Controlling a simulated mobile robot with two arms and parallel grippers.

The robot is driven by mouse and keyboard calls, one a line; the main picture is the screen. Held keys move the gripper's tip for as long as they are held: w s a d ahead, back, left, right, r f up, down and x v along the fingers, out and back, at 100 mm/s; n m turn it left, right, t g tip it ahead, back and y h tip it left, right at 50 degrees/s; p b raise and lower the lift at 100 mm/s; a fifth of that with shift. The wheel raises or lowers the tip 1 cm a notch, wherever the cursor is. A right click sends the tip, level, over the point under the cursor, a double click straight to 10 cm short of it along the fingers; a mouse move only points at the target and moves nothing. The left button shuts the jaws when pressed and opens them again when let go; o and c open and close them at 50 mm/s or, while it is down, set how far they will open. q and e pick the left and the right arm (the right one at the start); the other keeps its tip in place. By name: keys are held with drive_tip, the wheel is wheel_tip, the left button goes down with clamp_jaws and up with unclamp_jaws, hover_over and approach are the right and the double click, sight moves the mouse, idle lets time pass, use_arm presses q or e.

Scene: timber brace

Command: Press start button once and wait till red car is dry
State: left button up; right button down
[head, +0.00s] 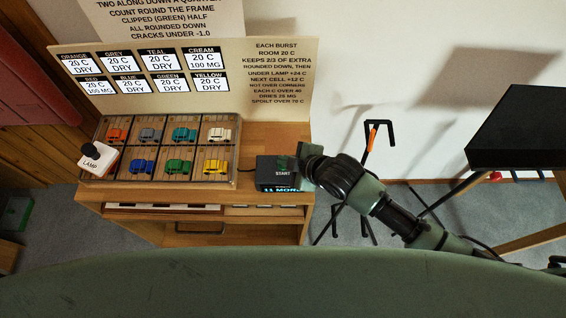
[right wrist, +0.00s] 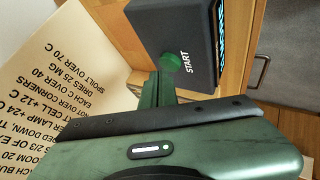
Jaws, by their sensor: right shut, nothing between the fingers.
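The dark control box (head: 272,178) carries the label START and a green start button (right wrist: 171,62). Its lit front display reads something like "11 MOR", partly cut off. My right gripper (head: 301,163) is shut and empty at the box's right side. In the right wrist view its fingertips (right wrist: 160,86) are close to the button; I cannot tell whether they touch it. The white lamp (head: 97,158) with a black knob stands over the lower-left cell of the car tray (head: 160,182) and hides the red car. The red card (head: 95,86) reads 20 C, 105 MG. My left gripper is not in view.
Orange (head: 117,135), grey, teal, cream, blue, green and yellow cars sit in the other cells. A rules board (head: 277,80) stands behind. A black stand (head: 370,170) and a dark-topped table (head: 520,135) are right.

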drive_tip(key=shift+f, duration=0.45)
idle(0.8)
drive_tip(key=shift+r, duration=0.15)
drive_tip(key=shift+r+p, duration=0.7)
drive_tip(key=shift+p, duration=0.2)
wheel_tip(320, 180, up, 5)
drive_tip(key=p, duration=0.5)
drive_tip(key=shift+r, duration=0.1)
